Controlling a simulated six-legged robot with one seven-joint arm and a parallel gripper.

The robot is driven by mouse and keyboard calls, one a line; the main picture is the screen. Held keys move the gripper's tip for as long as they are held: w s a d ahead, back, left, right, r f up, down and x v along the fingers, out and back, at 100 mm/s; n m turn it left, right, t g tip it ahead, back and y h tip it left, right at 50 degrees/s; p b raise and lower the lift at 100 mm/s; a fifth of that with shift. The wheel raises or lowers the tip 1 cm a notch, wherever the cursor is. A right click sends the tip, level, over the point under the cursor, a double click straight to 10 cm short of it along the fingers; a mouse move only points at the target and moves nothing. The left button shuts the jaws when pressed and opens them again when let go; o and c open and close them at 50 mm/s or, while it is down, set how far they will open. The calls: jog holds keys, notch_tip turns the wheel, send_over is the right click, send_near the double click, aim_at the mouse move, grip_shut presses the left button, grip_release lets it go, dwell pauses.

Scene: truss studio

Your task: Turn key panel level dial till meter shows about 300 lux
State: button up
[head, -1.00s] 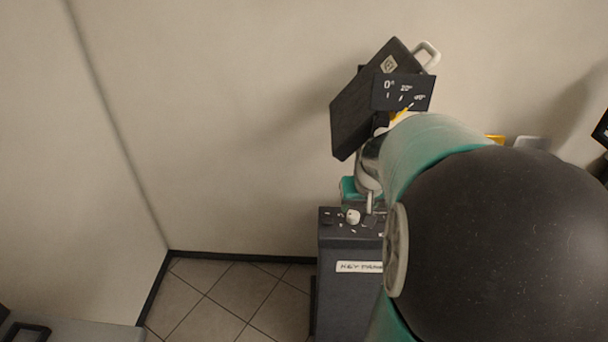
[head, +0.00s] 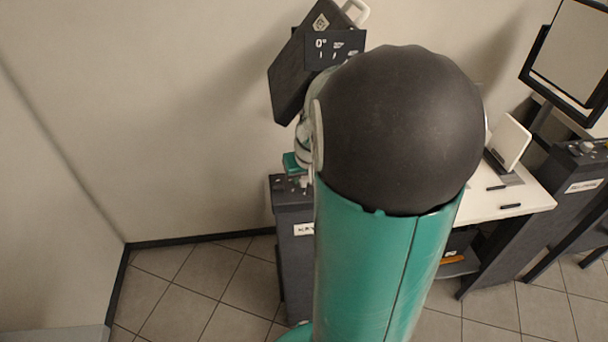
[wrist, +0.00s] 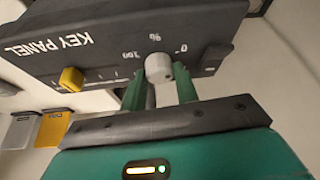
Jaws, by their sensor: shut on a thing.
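The key panel (wrist: 120,35) fills the top of the wrist view, dark grey with its lettering upside down. Its level dial (wrist: 158,68) is a pale round knob beside the marks 0, % and 100. My gripper (wrist: 160,88) has its two green fingers on either side of the dial, shut on it. I cannot make out a pointer on the dial. In the head view the key panel stand (head: 296,262) is partly behind my arm, and the dial cannot be told apart there. No meter reading is legible in either view.
A yellow knob (wrist: 72,79) sits on the panel beside the dial. A dark lamp box with an angle plate (head: 334,44) hangs above the stand. At right are a white table (head: 530,197) with an upright white plate (head: 513,142) and a black-framed panel (head: 575,55). Tiled floor is clear at left.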

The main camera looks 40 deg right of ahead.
jog(key=shift+w+a+m+g+h, duration=0.1)
jog(key=shift+m+g+h, duration=0.25)
jog(key=shift+m, duration=0.85)
jog(key=shift+m+g+h, duration=0.25)
jog(key=shift+m+h, duration=0.1)
jog(key=shift+m, duration=0.85)
jog(key=o, duration=1)
jog(key=v, duration=1.4)
jog(key=shift+f, duration=0.1)
